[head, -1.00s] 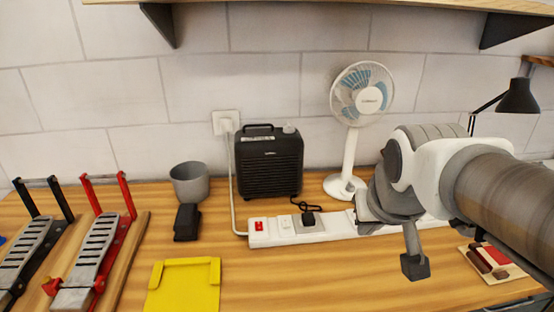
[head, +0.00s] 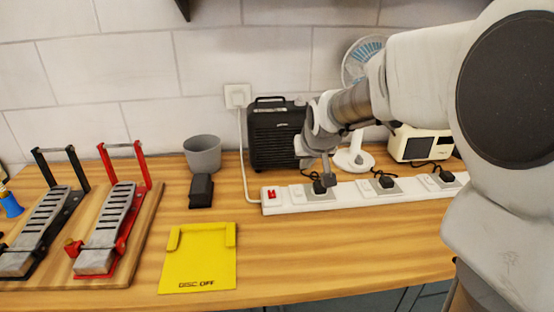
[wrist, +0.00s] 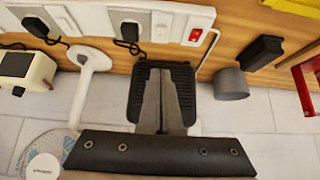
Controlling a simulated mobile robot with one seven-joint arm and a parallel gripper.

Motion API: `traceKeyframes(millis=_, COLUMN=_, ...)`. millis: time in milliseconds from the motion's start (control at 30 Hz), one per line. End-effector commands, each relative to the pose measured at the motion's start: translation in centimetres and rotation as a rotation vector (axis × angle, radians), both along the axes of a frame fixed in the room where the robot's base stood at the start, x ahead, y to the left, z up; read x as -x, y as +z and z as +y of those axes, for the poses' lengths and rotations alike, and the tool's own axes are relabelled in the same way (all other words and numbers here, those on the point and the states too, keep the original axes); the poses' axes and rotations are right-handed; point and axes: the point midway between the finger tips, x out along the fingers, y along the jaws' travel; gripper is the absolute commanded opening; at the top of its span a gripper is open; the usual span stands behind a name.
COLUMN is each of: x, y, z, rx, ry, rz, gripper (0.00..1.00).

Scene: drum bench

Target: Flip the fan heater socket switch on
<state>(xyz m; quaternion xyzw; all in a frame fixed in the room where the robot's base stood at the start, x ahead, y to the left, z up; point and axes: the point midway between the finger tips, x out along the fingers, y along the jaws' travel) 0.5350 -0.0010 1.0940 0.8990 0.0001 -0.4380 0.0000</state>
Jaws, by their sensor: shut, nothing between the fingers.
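The black fan heater (head: 270,140) stands at the back of the bench, partly behind my arm. It also shows in the wrist view (wrist: 137,100), behind my fingers. The white socket strip (head: 350,201) lies in front of it. A black plug (head: 320,187) sits in the leftmost socket; in the wrist view this plug (wrist: 130,33) has a cord running towards the heater. A white switch (wrist: 161,27) is beside that plug; its position is too small to tell. My gripper (head: 329,181), also in the wrist view (wrist: 163,72), is shut and empty, close to the plug in the head view.
A red switch (head: 271,195) is at the strip's left end. More plugs (head: 386,182) sit to the right. The white fan (head: 355,158) and a cream appliance (head: 420,144) stand behind. A grey cup (head: 203,155), black block (head: 201,191) and yellow tray (head: 197,262) are left.

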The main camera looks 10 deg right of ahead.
Motion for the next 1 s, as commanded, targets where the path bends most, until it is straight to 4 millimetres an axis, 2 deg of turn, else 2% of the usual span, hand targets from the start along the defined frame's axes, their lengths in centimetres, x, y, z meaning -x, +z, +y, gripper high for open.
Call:
traceKeyframes(millis=367, x=-0.3, y=-0.6, z=0.0, rx=0.000, ry=0.000, rz=0.002, gripper=0.00)
traceKeyframes(millis=900, x=-6.1, y=-8.1, z=0.1, rx=0.000, ry=0.001, rz=0.004, gripper=0.00)
traceKeyframes(millis=1000, x=-5.9, y=-9.7, z=0.1, rx=0.001, ry=0.001, rz=0.004, gripper=0.00)
